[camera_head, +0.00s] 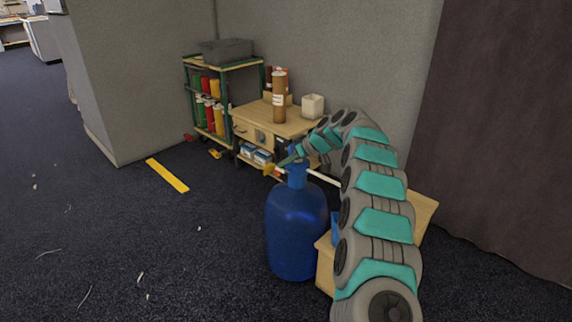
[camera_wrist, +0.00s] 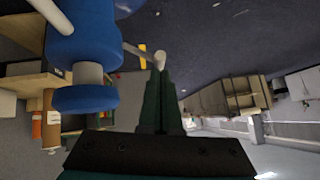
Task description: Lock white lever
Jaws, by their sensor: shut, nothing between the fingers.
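A blue tank (camera_head: 297,225) with a narrow blue neck (camera_head: 297,174) stands upright on the floor in the head view. A white lever (camera_head: 324,178) sticks out to the right of the neck. In the wrist view the blue valve body (camera_wrist: 88,38) fills the upper left. One white bar (camera_wrist: 50,14) shows at its upper left, and a thinner pale bar (camera_wrist: 138,52) with a rounded end reaches towards my fingertips. My gripper (camera_wrist: 160,75) is shut and empty, its tips close to that rounded end; contact cannot be told. In the head view my gripper (camera_head: 290,158) is beside the neck top, partly hidden.
A wooden workbench (camera_head: 290,120) with a brown bottle (camera_head: 279,97) and a white box (camera_head: 313,105) stands behind the tank. A shelf (camera_head: 225,65) with coloured bottles is left of it. A wooden box (camera_head: 325,265) stands close right of the tank.

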